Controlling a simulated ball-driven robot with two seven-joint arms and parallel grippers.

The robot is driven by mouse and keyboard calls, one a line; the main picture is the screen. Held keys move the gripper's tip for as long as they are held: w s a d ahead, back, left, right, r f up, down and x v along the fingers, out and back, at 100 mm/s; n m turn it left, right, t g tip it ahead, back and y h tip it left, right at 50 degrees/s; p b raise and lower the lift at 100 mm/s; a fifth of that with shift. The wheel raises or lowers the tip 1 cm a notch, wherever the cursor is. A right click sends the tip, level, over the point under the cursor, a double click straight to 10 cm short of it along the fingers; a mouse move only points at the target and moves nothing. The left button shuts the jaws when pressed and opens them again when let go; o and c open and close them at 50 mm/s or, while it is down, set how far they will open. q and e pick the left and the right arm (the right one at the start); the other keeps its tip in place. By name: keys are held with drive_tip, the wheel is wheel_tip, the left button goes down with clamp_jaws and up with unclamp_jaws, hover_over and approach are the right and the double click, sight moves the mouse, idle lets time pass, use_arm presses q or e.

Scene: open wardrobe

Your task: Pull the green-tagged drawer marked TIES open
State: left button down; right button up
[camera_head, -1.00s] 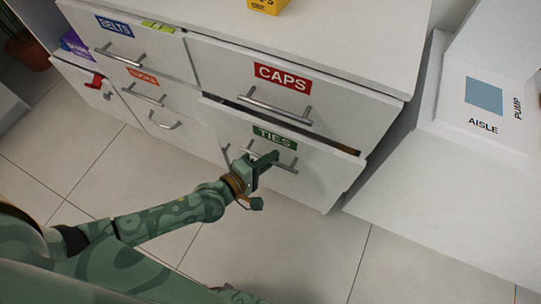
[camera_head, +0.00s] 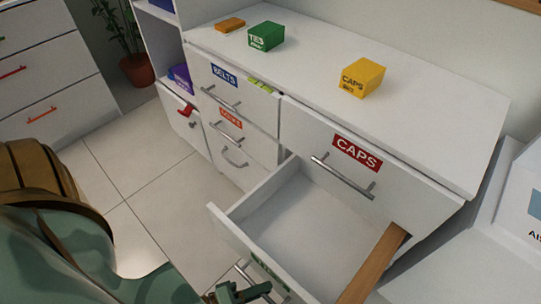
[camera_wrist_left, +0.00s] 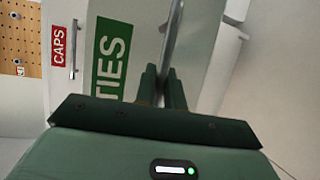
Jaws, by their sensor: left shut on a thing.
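The TIES drawer (camera_head: 313,223) stands pulled out below the CAPS drawer in the head view, and its empty white inside shows. Its green TIES tag (camera_head: 268,271) is seen at a steep angle on the front, and reads clearly in the left wrist view (camera_wrist_left: 111,62). My left gripper (camera_head: 240,291) is at the drawer front, near the bottom edge of the head view. In the left wrist view its two fingers (camera_wrist_left: 163,84) are shut on the drawer's metal bar handle (camera_wrist_left: 173,32). My right gripper is not in view.
The CAPS drawer (camera_head: 365,170) above is shut. A yellow box (camera_head: 361,79), a green box (camera_head: 266,37) and an orange item (camera_head: 230,25) lie on the top. A brown strip (camera_head: 374,263) runs along the open drawer's right side. Floor is free left of the drawer.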

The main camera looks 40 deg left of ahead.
use_arm(q)
drive_tip(key=shift+s+f, duration=0.1)
drive_tip(key=shift+s, duration=0.25)
drive_tip(key=c, duration=1.5)
unclamp_jaws()
drive_tip(key=shift+w, duration=0.1)
